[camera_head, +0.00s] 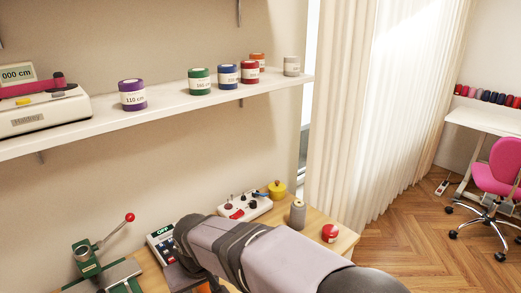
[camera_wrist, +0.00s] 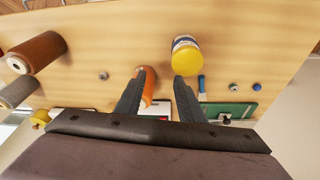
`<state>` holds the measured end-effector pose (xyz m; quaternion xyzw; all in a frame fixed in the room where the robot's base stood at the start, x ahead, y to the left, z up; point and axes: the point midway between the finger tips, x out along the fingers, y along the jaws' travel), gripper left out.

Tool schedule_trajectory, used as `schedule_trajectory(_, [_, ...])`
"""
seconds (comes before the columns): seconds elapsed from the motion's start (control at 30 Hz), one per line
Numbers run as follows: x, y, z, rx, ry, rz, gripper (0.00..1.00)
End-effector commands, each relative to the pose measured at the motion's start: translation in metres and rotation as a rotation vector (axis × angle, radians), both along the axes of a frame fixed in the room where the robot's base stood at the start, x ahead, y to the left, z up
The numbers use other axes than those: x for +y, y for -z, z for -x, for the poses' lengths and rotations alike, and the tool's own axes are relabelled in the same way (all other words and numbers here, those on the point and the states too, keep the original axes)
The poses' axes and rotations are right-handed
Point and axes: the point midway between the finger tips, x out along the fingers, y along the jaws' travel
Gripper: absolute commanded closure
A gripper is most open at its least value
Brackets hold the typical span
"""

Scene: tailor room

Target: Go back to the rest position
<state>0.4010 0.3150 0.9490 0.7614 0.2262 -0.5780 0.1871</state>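My gripper (camera_wrist: 158,82) is open in the wrist view, with its two dark fingers apart and nothing held between them. An orange spool-like thing (camera_wrist: 148,84) shows beside the left finger, partly covered by it. A yellow spool with a white and blue label (camera_wrist: 187,57) stands just beyond the right fingertip. In the head view my arm reaches in from the lower right over the wooden table (camera_head: 345,241). The fingers are hidden there behind the arm.
A green lever press (camera_head: 88,266), a box marked OFF (camera_head: 160,240), a white switch panel (camera_head: 245,207), a grey cone (camera_head: 298,214) and a red spool (camera_head: 330,233) crowd the table. Above, a white shelf (camera_head: 160,116) holds several labelled spools and a white machine (camera_head: 42,110).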

Motion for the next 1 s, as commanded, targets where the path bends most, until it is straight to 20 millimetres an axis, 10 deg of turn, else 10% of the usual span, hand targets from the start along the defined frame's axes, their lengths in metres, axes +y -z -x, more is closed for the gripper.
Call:
schedule_trajectory(0.2, [-0.156,-0.004,0.003,0.091,0.240,0.049,0.65])
schedule_trajectory(0.4, [-0.259,0.003,0.055,0.181,0.434,0.064,0.65])
schedule_trajectory(0.7, [-0.312,0.012,0.115,0.256,0.581,0.059,0.65])
schedule_trajectory(1.0, [-0.316,0.014,0.122,0.264,0.592,0.058,0.65])
